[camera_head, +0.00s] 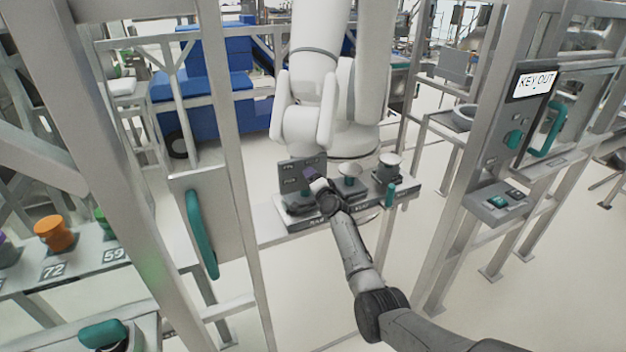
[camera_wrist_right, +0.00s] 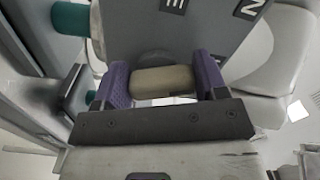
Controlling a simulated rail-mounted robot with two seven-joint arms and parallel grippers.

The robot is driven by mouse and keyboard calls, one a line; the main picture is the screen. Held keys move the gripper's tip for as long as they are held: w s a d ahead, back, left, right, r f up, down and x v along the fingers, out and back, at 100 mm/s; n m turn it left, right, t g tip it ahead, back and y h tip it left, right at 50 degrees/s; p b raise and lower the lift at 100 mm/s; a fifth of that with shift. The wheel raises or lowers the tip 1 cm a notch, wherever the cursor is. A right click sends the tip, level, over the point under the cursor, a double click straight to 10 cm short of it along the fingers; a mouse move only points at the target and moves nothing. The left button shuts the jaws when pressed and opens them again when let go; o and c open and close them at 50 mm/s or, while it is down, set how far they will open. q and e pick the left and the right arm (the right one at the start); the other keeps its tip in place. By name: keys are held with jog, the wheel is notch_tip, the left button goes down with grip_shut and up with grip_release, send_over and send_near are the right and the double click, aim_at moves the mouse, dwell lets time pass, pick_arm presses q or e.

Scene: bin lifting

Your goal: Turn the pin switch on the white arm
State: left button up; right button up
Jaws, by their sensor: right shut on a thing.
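The white arm (camera_head: 318,60) stands at the back centre, above a station with a dark grey upright panel (camera_head: 289,176) bearing small labels. My right gripper (camera_head: 314,178) reaches to the panel's right side, its purple fingertips close to it. In the right wrist view, the purple fingers of this gripper (camera_wrist_right: 163,76) are shut on a beige block-like piece (camera_wrist_right: 163,83), likely the pin switch, in front of the grey panel (camera_wrist_right: 195,28). How the piece joins the panel is hidden. My left gripper is in neither view.
Frame posts flank the opening, with a teal-handled door (camera_head: 201,233) at left and a KEY OUT panel (camera_head: 536,83) at right. An orange knob (camera_head: 54,232) sits on the left shelf.

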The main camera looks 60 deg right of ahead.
jog(key=shift+r+m+p, duration=0.2)
jog(key=shift+m+p, duration=0.25)
jog(key=shift+m, duration=1.75)
jog(key=o, duration=0.9)
jog(key=shift+o, duration=0.2)
jog(key=shift+s, duration=0.1)
